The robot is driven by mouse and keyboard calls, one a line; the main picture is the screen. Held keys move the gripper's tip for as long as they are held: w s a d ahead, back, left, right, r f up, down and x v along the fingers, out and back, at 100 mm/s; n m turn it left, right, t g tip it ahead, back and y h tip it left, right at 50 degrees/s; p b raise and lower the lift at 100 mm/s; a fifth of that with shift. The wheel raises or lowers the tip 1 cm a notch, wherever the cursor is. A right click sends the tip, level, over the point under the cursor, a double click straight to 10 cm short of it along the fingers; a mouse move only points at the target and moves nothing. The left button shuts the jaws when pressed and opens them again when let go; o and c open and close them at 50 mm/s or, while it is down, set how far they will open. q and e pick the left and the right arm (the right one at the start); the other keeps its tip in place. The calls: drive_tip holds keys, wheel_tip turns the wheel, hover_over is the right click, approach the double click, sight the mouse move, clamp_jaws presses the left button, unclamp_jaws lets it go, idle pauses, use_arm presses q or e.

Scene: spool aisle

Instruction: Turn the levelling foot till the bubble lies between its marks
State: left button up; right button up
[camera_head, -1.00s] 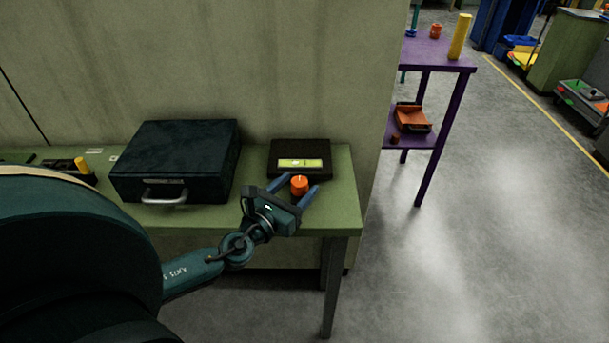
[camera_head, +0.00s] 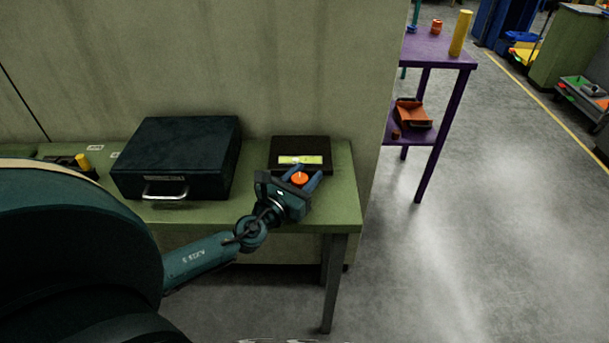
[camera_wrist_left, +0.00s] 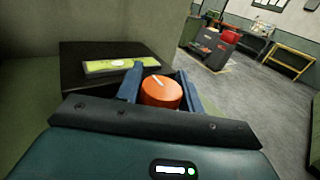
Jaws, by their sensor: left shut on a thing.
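The levelling foot is an orange round knob (camera_head: 300,179) with a pale line on its top, at the front of a dark block on the green bench. It also shows in the left wrist view (camera_wrist_left: 161,92). My left gripper (camera_head: 305,178) is shut on the knob, with one blue finger on each side. The level (camera_head: 302,160) is a yellow-green strip on top of the dark block (camera_head: 301,143). A pale bubble (camera_wrist_left: 117,63) shows near the middle of the strip in the left wrist view. Its marks are too small to read. My right gripper is not in view.
A dark case (camera_head: 180,155) with a metal handle stands on the green bench (camera_head: 340,205) left of the block. A wall rises behind the bench. A purple table (camera_head: 435,52) stands to the right, with open floor in front.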

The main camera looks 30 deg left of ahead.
use_arm(q)
drive_tip(key=shift+c, duration=1.4)
drive_tip(key=shift+r, duration=0.1)
